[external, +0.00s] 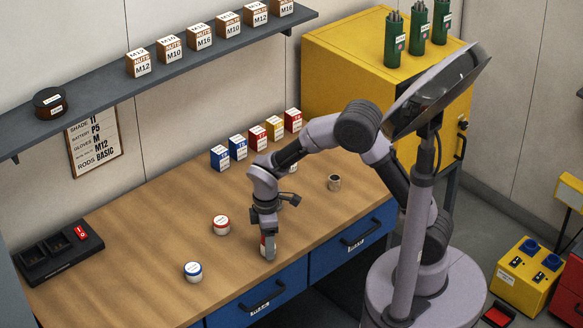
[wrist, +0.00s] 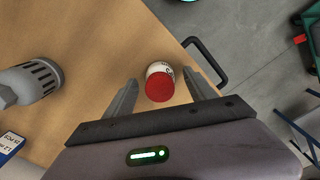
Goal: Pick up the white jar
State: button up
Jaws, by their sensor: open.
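In the wrist view, a jar with a white body and red lid (wrist: 160,82) lies ahead of and between my fingertips, near the table edge. My gripper (wrist: 162,92) is open around its sides, with a gap visible on each side. In the external view, my gripper (external: 268,248) points down near the bench's front edge. A bit of red and white shows between the fingers there; the rest is hidden. A pale item (external: 293,168) is mostly hidden behind my arm.
Several small boxes (external: 257,138) line the back. A black switch box (external: 60,250) sits at the left. A grey slotted cylinder (wrist: 30,82) shows in the wrist view. Drawer handles (external: 262,296) stick out below the edge.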

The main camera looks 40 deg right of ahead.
grip_shut()
jog(key=shift+r, duration=0.15)
